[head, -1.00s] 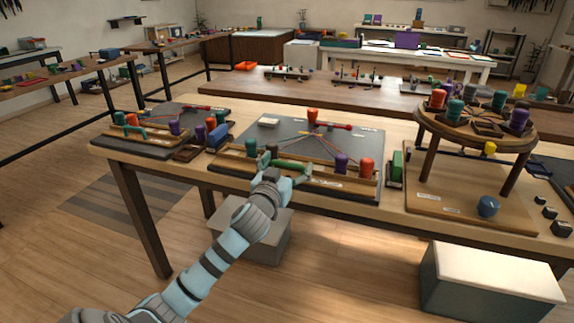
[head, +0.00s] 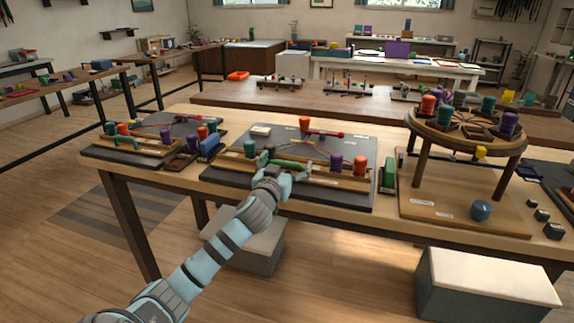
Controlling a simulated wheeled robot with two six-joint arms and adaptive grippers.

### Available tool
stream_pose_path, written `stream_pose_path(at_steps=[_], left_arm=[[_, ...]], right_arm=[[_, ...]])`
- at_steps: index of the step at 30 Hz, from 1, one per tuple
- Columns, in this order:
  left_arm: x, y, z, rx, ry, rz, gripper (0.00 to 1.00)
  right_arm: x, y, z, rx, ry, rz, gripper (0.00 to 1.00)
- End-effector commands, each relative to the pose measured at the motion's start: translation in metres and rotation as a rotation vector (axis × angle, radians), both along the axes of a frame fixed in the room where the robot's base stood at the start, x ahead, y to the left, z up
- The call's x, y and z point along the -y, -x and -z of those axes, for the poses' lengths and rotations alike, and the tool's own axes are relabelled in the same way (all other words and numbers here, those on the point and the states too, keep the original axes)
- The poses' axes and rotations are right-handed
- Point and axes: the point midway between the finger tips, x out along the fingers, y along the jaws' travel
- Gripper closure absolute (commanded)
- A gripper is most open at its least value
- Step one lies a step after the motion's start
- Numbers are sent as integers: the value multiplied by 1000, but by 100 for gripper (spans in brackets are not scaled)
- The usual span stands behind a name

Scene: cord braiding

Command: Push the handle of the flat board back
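The flat board (head: 270,145) is dark grey and lies on the wooden table in the middle of the head view. A green handle (head: 291,164) lies along its front, just behind a wooden rail (head: 335,180). My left gripper (head: 285,163) reaches in from below over the board's front edge. Its two fingers are spread apart, one near each end of the handle. I cannot tell whether they touch it. My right gripper is out of view.
A grey box (head: 250,250) is under the table.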

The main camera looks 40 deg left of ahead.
Motion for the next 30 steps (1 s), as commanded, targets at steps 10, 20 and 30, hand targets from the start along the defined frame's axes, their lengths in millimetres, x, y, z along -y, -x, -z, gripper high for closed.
stream_pose_path(at_steps=[10, 20, 30], left_arm=[[3, 9, 2, -6, -5, -2, 7], [39, 85, 2, -7, -7, 5, 7], [49, 110, 1, -3, -1, 0, 7]], right_arm=[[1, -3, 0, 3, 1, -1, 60], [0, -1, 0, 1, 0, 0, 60], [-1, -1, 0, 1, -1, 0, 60]])
